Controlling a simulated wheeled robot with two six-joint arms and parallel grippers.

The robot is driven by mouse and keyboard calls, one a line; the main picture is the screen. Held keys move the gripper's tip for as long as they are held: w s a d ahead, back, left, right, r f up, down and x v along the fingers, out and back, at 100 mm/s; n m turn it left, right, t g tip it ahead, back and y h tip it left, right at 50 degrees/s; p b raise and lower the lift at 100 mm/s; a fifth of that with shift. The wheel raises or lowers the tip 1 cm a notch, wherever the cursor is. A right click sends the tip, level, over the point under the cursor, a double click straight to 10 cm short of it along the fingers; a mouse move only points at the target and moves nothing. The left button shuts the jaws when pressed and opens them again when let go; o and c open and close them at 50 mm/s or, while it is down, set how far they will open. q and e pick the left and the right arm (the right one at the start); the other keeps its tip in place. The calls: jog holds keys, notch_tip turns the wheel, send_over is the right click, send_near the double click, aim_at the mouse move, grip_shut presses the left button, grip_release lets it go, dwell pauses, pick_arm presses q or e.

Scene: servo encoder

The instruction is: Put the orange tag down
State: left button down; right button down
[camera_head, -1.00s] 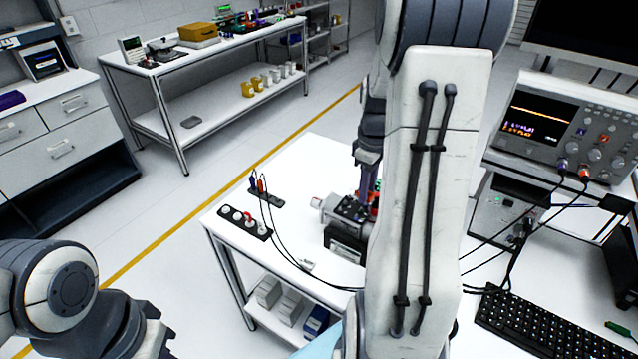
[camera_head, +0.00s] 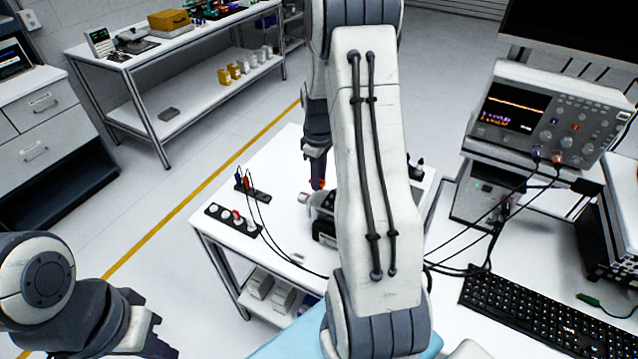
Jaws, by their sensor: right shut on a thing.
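My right gripper (camera_head: 318,182) points down over the white workbench, left of my big arm link. It is shut on a small orange thing (camera_head: 317,185), which looks like the orange tag; only a sliver of it shows between and below the fingers. It is close to the silver end of the servo unit (camera_head: 322,204), and I cannot tell whether they touch. My arm hides most of that unit. My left gripper (camera_head: 152,334) is at the bottom left, off the bench, and its jaws cannot be made out clearly.
A dark strip with round pieces (camera_head: 233,220) and a small black holder with probes (camera_head: 252,193) lie on the bench's left part. Thin cables run across the bench (camera_head: 285,165) front. The oscilloscope (camera_head: 545,115) and keyboard (camera_head: 535,315) are at the right.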

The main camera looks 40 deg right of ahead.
notch_tip(320, 180, down, 3)
jog(key=shift+r+p, duration=0.2)
jog(key=shift+p, duration=0.25)
jog(key=shift+f, duration=0.4)
jog(key=shift+f, duration=0.2)
jog(key=c, duration=0.6)
grip_release()
